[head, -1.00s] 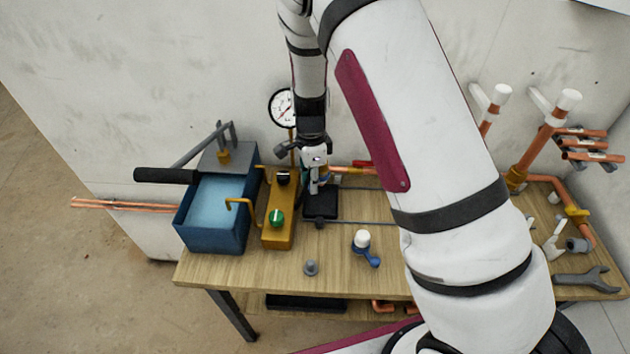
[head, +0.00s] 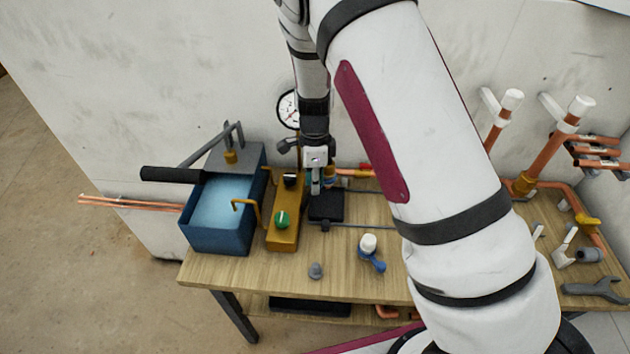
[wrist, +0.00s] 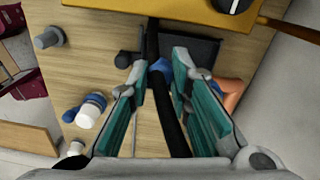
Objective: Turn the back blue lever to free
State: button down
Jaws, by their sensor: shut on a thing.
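My gripper (head: 316,185) points down at the back of the workbench, beside a black block (head: 327,207). In the wrist view its two teal-padded fingers (wrist: 166,68) stand a little apart, on either side of a small blue part (wrist: 160,66), which I take to be the back blue lever. The fingers and a dark bar (wrist: 170,105) hide most of it, so its angle cannot be told. Another blue piece (wrist: 228,86) shows right of the fingers, by a copper pipe. A separate blue lever with a white cap (head: 370,254) lies nearer the bench front, clear of my gripper.
A yellow block with a green knob (head: 282,219) and a blue water box (head: 218,211) stand left of my gripper. A pressure gauge (head: 288,108) is behind it. Copper pipes (head: 545,160) and a wrench (head: 597,289) are at the right. The front of the bench (head: 260,275) is mostly bare.

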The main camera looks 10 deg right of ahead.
jog(key=shift+w, duration=0.15)
jog(key=c, duration=1.7)
grip_release()
notch_tip(320, 180, up, 12)
jog(key=shift+w+r, duration=0.1)
jog(key=shift+w, duration=0.05)
